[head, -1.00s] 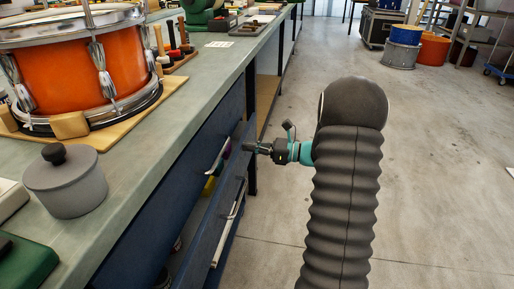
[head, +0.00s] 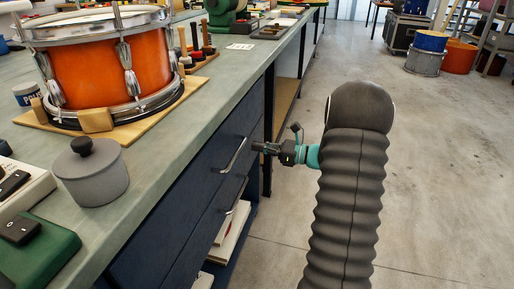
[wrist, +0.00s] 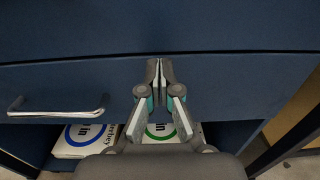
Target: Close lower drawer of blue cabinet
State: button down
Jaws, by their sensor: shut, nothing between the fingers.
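The blue cabinet (head: 170,215) is built under the workbench. Its upper drawer has a metal handle (head: 233,156). The lower drawer (wrist: 235,88) sits below it, with its own bar handle (wrist: 58,108) to the left of my gripper in the wrist view. The lower drawer's front looks flush or nearly flush; no drawer contents show, and a small remaining gap cannot be ruled out. My gripper (wrist: 160,68) is shut and empty, its tips at the upper part of the lower drawer's front, touching or very close. It also shows in the head view (head: 260,148).
White boxes (wrist: 85,138) lie on an open shelf below the lower drawer. The benchtop (head: 165,145) holds an orange drum (head: 95,75) and a grey lidded pot (head: 92,178).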

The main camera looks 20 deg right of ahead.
jog(key=v, duration=1.4)
jog(key=s+a+f+n+g+h, duration=0.2)
jog(key=s+f+n+g, duration=0.1)
jog(key=f, duration=0.4)
jog(key=s+a+n+g+h, duration=0.3)
jog(key=s+a+n+g, duration=0.35)
jog(key=s, duration=0.25)
jog(key=s+a+r+n+t+h, duration=0.3)
jog(key=s+a+r+n+h, duration=0.5)
jog(key=s+a+r+n, duration=0.4)
jog(key=a+r+n, duration=0.3)
jog(key=a+n, duration=0.1)
jog(key=a, duration=0.1)
jog(key=shift+h, duration=0.3)
